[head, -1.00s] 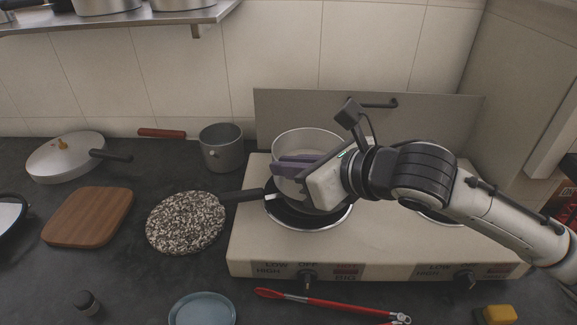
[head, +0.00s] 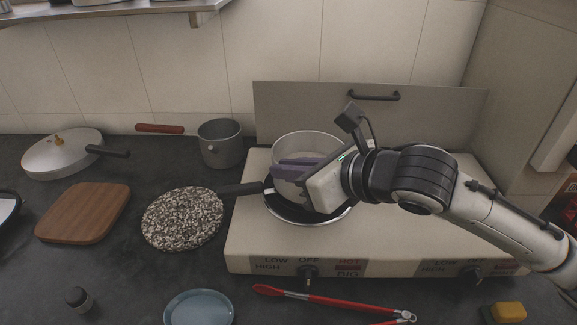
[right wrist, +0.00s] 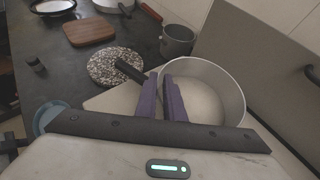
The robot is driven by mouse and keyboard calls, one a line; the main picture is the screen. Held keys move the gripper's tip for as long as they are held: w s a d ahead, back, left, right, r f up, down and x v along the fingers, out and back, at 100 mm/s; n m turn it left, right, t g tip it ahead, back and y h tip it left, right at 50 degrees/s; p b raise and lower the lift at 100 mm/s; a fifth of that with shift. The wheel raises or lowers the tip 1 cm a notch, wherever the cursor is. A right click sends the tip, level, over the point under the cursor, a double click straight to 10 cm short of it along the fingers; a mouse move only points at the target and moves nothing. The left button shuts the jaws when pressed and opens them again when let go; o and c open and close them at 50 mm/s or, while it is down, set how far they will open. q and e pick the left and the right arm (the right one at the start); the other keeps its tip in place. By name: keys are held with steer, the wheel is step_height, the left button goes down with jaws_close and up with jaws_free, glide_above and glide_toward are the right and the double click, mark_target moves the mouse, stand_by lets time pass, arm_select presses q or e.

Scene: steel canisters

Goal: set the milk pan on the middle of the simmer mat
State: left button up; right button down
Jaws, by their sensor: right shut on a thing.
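The milk pan (head: 307,142) is a pale metal pot with a black handle (head: 240,189) pointing left. It is at the left burner of the stove; whether it touches the burner I cannot tell. The simmer mat (head: 183,218), a round speckled disc, lies flat and bare on the counter left of the stove. The handle's end reaches its right edge. My right gripper (head: 292,168) is shut on the pan; its purple fingers hide the exact place of the grip. In the right wrist view the fingers (right wrist: 163,97) are at the pan's wall (right wrist: 225,85) near the handle.
A grey pot (head: 220,145) with a red handle stands behind the mat. A wooden board (head: 84,212) and a lidded pan (head: 62,152) lie left. A blue dish (head: 199,307), red tongs (head: 325,302) and a small dark jar (head: 78,299) are in front.

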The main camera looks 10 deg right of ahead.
steer(key=shift+f, duration=0.2)
steer(key=c, duration=1.8)
jaws_free()
